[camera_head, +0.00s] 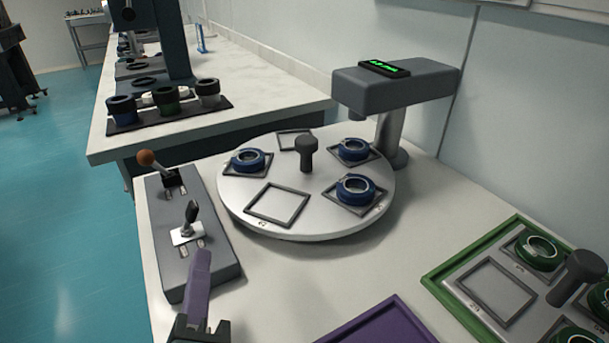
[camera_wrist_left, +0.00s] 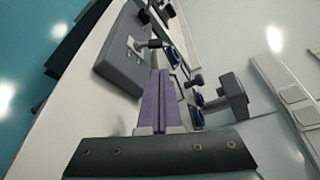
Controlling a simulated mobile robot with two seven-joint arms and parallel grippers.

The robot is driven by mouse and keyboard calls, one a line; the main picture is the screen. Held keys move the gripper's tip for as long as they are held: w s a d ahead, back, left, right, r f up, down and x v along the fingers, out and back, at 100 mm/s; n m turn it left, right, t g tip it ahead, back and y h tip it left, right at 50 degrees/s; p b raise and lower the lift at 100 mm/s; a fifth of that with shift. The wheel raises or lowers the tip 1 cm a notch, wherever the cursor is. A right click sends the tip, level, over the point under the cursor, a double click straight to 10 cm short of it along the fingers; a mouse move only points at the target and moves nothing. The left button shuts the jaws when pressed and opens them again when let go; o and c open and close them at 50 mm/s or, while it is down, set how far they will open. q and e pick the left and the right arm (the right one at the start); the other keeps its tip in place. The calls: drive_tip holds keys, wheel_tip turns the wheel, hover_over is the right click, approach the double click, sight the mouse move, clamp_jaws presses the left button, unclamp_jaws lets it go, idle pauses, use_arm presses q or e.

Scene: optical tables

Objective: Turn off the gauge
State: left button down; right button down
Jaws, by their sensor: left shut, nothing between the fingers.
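The gauge (camera_head: 405,86) is a grey arm-shaped head on a post behind the turntable, and its small display (camera_head: 384,68) is lit with green characters. A grey switch box (camera_head: 210,262) stands at the left of the table. It carries a lever with an orange-brown knob (camera_head: 146,158) at the far end and a black-handled lever (camera_head: 191,212) on a pale plate nearer. My left gripper (camera_head: 202,256) has purple fingers, shut and empty, at the box's near end, short of the black lever. The fingers also show in the left wrist view (camera_wrist_left: 161,80), pointing toward the box (camera_wrist_left: 122,52).
A round white turntable (camera_head: 262,222) holds several square frames, blue rings and a central black knob. A green-rimmed tray (camera_head: 436,283) and a purple tray (camera_head: 385,325) lie at front right. Colored cups (camera_head: 165,106) stand on a black mat on the far table.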

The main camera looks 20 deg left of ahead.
sight(213, 238)
use_arm(q)
drive_tip(key=shift+f, duration=0.1)
idle(0.3)
drive_tip(key=x, duration=1)
drive_tip(key=shift+w+b, duration=0.1)
drive_tip(key=shift+b, duration=0.2)
